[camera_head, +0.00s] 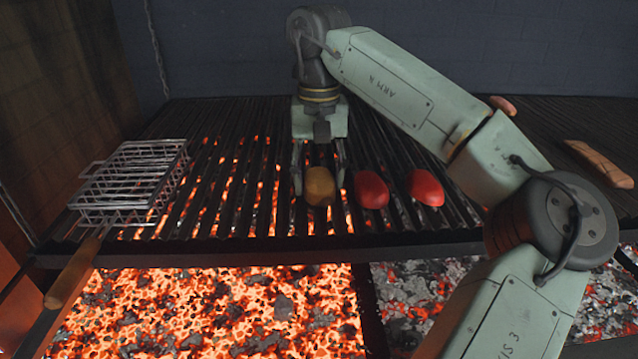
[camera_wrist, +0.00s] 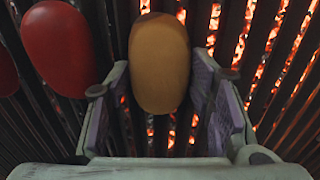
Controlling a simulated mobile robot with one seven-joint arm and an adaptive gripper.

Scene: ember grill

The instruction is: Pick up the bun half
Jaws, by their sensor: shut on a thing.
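The bun half (camera_head: 320,187) is a rounded tan-brown piece at the middle of the grill grate. In the wrist view it (camera_wrist: 159,62) lies between my two fingers. My gripper (camera_head: 319,172) reaches down from above and is shut on the bun half, one finger on each side. In the wrist view my gripper (camera_wrist: 161,88) shows both finger pads flanking the near part of the bun half. The bun half appears at grate level; I cannot tell whether it touches the bars. Its underside is hidden.
Two red rounded pieces (camera_head: 371,190) (camera_head: 426,187) lie just right of the bun half; one (camera_wrist: 58,46) is close beside a finger. A wire grill basket (camera_head: 130,178) stands left. A long tan piece (camera_head: 600,163) lies far right. Glowing embers (camera_head: 220,310) burn below the grate (camera_head: 240,220).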

